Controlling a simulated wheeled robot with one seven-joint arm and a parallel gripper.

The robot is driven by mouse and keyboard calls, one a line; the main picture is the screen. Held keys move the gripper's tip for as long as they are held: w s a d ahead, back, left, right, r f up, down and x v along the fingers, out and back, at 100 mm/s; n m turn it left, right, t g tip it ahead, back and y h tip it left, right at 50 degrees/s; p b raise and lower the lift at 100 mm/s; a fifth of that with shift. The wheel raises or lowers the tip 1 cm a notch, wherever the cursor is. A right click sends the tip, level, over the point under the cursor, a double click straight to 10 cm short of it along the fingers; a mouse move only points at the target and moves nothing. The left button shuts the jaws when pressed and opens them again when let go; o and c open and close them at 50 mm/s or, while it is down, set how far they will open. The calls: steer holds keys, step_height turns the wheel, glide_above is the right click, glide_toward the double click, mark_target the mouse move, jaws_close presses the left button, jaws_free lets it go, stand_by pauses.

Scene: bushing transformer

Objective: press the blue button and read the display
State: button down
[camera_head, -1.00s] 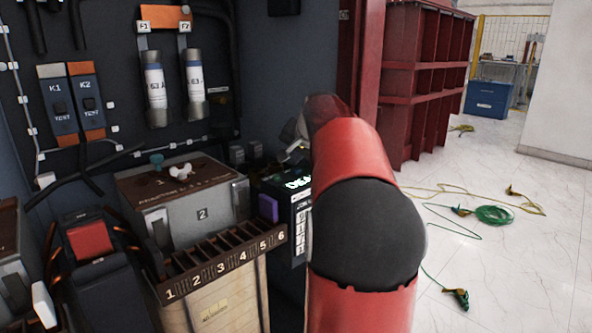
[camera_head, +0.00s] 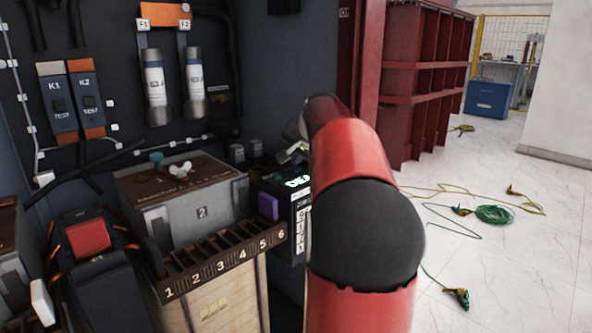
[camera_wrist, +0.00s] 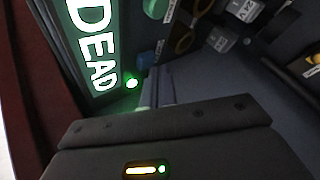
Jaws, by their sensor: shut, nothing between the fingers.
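The lit display (camera_wrist: 92,45) reads "DEAD" in white on green in the wrist view, turned on its side. The head view shows only the first letters of the display (camera_head: 297,182), as my arm covers the rest. A small lit indicator (camera_wrist: 131,82) glows by the display's end. My gripper (camera_wrist: 158,84) is shut and empty, pointing toward the dark panel.
A slotted rack (camera_head: 225,258) numbered 1 to 6 stands left of the display unit, with a purple block (camera_head: 268,206) at its right end. A grey box (camera_head: 190,205) sits behind it. Cables (camera_head: 480,213) lie on the open floor at right.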

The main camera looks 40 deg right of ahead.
mark_target(297, 169)
steer(key=shift+f+b, duration=0.35)
steer(key=shift+f, duration=0.2)
stand_by(0.6)
steer(key=shift+r, duration=0.1)
steer(key=shift+r+p, duration=0.8)
steer(key=shift+p, duration=0.05)
step_height(297, 169, up, 3)
steer(key=shift+f+p, duration=0.1)
steer(key=shift+p, duration=1.1)
steer(key=shift+r+p, duration=0.35)
steer(key=shift+r, duration=0.75)
steer(key=shift+a, duration=0.1)
